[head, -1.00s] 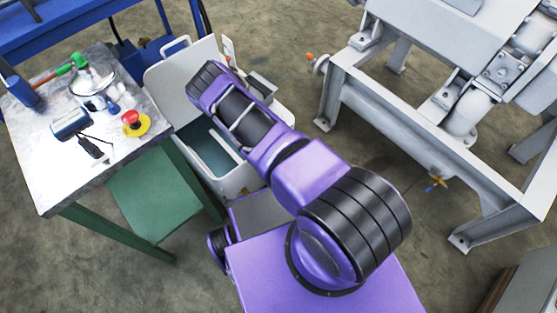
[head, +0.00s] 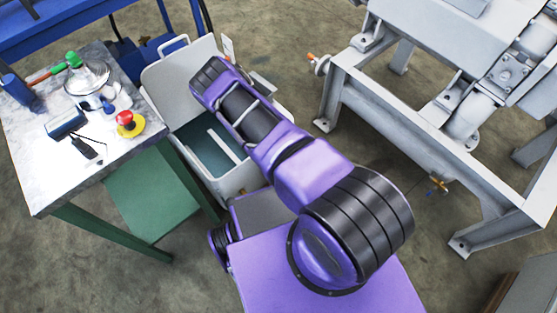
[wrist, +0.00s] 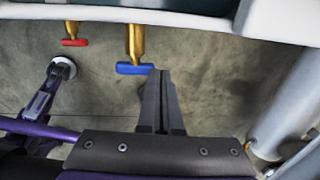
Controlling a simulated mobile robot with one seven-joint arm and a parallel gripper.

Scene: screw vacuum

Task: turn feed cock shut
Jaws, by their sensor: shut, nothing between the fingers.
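In the wrist view a blue T-handle (wrist: 135,68) sits at the lower end of a brass stem (wrist: 136,42). A red T-handle (wrist: 75,42) on a second brass stem (wrist: 71,27) is farther left. I cannot tell from the markings which one is the feed cock. My gripper (wrist: 161,78) is shut and empty, its fingertips just right of the blue handle; whether they touch it is unclear. In the head view my gripper is hidden beyond my arm. A small yellow and orange fitting (head: 438,187) shows under the grey machine frame.
A pale beam (wrist: 190,18) crosses the top of the wrist view, and a grey post (wrist: 292,95) stands at right. In the head view, a white tote (head: 178,75) and a bench (head: 40,185) are at left. The grey machine frame (head: 410,135) is at right.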

